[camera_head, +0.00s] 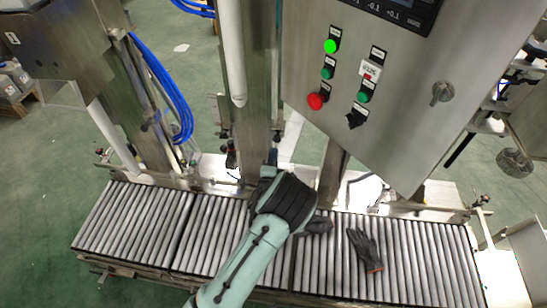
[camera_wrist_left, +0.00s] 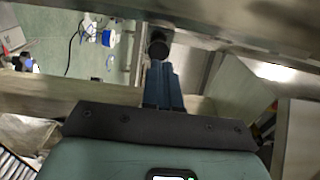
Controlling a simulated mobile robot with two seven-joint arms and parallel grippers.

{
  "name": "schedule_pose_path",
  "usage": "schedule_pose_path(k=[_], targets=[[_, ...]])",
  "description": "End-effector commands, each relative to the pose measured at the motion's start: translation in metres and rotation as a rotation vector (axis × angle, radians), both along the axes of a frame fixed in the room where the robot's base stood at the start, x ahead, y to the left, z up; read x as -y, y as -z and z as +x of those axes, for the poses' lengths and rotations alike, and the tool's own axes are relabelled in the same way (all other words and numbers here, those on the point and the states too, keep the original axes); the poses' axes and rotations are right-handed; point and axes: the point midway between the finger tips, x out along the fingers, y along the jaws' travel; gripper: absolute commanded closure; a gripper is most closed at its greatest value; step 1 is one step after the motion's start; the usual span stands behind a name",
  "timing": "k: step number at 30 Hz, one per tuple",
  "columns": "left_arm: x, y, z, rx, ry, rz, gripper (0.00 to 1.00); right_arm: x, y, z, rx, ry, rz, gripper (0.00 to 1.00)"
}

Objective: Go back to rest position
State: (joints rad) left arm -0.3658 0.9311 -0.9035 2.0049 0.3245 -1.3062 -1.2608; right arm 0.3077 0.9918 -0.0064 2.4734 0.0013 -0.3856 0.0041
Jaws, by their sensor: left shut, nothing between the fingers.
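My left arm reaches up from the bottom of the head view over the roller conveyor (camera_head: 120,222). Its dark wrist hides most of my left gripper (camera_head: 270,168), which is near the foot of the central steel column (camera_head: 255,115). In the left wrist view the two blue-grey fingers of the left gripper (camera_wrist_left: 162,86) are together with nothing between them. A round black knob (camera_wrist_left: 158,46) appears just beyond the fingertips; whether they touch it I cannot tell. My right gripper is not in view.
A steel control panel (camera_head: 400,130) with a green lit button (camera_head: 330,46), a red button (camera_head: 315,101) and a rotary knob (camera_head: 441,93) hangs above the conveyor's right half. A dark glove (camera_head: 366,250) lies on the rollers, another (camera_head: 320,225) beside my wrist. The left rollers are clear.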

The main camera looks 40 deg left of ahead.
Motion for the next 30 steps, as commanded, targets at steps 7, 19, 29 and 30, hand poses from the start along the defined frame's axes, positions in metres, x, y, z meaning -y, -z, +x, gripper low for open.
schedule_pose_path(k=[7,19,29,30], targets=[[0.031,0.002,-0.055,-0.006,0.0,-0.003,1.0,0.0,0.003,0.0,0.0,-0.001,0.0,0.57],[0.048,0.001,-0.086,-0.003,0.0,-0.003,1.0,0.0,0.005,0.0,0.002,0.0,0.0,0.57],[0.046,0.03,-0.096,-0.068,-0.022,-0.132,1.0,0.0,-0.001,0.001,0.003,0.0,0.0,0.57],[0.046,0.046,-0.102,-0.103,-0.04,-0.207,1.0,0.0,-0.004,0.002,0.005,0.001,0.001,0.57]])
